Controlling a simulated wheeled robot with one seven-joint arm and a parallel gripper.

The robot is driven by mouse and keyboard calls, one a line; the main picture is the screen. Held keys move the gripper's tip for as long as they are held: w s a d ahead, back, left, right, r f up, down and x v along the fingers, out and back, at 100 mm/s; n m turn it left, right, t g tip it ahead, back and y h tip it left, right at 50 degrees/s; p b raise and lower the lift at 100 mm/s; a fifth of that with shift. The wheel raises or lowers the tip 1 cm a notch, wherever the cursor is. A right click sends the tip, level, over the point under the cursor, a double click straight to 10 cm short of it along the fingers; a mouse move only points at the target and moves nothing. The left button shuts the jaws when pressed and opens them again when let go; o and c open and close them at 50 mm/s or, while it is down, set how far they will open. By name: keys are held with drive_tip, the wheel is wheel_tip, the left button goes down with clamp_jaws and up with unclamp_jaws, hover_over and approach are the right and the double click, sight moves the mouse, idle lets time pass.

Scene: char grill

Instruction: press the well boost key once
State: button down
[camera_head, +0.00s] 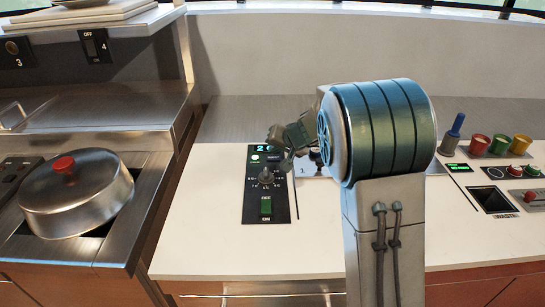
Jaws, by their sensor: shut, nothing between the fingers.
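A black control panel (283,212) is set in the white counter, with a green lit "2", a small green light, a dial knob (266,177) and a green ON switch (266,208). No label reading well boost can be made out; a small dark key-like part (274,155) shows at the panel's upper edge. My gripper (280,150) is shut and holds nothing. It is over the upper right of the panel, partly hidden by its own links; whether it touches the panel I cannot tell.
A lidded steel pot (82,195) with a red knob stands in the left station. To the right are a blue-handled tool (453,135), coloured cups (499,144), a dark waste opening (496,200) and more small panels. My arm hides the counter's middle.

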drive_tip(key=shift+r+p, duration=1.7)
drive_tip(key=shift+r, duration=0.85)
drive_tip(key=g, duration=0.2)
approach(276, 159)
drive_tip(key=s+a+r, duration=0.2)
drive_tip(key=s+r, duration=0.2)
drive_tip(key=s, duration=0.2)
drive_tip(key=s+d+g+h, duration=0.1)
drive_tip(key=s+d, duration=0.2)
drive_tip(key=s, duration=0.5)
drive_tip(key=s+d+f+n+h, duration=0.1)
drive_tip(key=s+d+h, duration=0.1)
drive_tip(key=s, duration=0.7)
drive_tip(key=s+d+f+g+h, duration=0.1)
drive_tip(key=s+d+h, duration=0.1)
drive_tip(key=s+d, duration=0.3)
drive_tip(key=s, duration=0.4)
drive_tip(key=shift+n+g, duration=0.3)
